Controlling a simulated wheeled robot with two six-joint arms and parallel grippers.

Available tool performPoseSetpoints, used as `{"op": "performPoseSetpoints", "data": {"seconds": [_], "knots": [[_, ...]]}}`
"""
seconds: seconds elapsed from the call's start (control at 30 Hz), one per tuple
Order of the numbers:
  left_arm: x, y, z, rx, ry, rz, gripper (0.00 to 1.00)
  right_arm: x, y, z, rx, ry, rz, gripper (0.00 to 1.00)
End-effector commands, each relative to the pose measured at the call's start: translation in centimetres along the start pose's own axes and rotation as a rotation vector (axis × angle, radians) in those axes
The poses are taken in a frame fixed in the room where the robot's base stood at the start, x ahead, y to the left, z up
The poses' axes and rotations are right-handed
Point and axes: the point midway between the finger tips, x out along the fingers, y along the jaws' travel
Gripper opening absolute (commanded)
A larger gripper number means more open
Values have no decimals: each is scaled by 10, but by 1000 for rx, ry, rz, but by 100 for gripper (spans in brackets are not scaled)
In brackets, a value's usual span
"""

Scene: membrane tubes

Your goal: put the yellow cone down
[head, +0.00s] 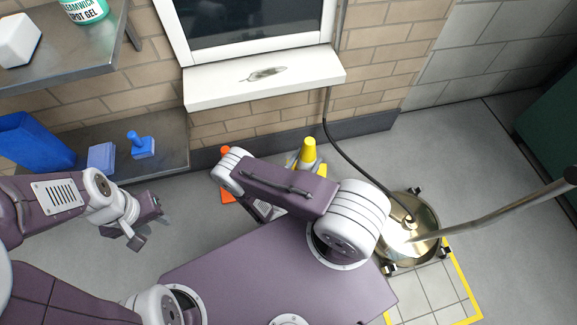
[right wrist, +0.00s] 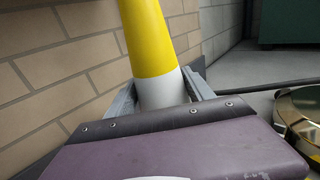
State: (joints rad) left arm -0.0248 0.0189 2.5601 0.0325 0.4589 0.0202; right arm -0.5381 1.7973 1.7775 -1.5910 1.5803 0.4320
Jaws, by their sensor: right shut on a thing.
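The yellow cone (head: 308,150), with a white band, is near the brick wall beyond my right arm in the head view. It looks roughly upright; my arm hides part of its lower side, and I cannot tell whether its base touches the floor. In the right wrist view the cone (right wrist: 146,40) rises between the grey fingers of my right gripper (right wrist: 162,88), which is shut on its white band. My left gripper (head: 147,228) is open and empty over bare floor at the left.
Shelves with blue items are at the left.

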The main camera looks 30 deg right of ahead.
Motion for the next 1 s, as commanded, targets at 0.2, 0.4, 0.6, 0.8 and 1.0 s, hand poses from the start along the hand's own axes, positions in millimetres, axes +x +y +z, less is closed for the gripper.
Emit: {"op": "performPoseSetpoints", "data": {"seconds": [0.2, 0.4, 0.6, 0.8, 1.0], "knots": [[-4, 0, 0, 0, 0, 0, 36, 2, -5, 4, 2, -2, -12, 0], [10, 0, 1, 0, 0, 0, 36, 8, 6, -10, 4, -1, -14, 0], [36, -1, 4, 0, 0, 0, 36, 23, 34, -31, 6, -1, -14, 0], [70, -1, 7, 0, 0, 0, 36, 41, 69, -56, 8, -2, -14, 0], [90, -2, 9, 0, 0, 0, 36, 55, 94, -68, 5, -3, -12, 0]]}}
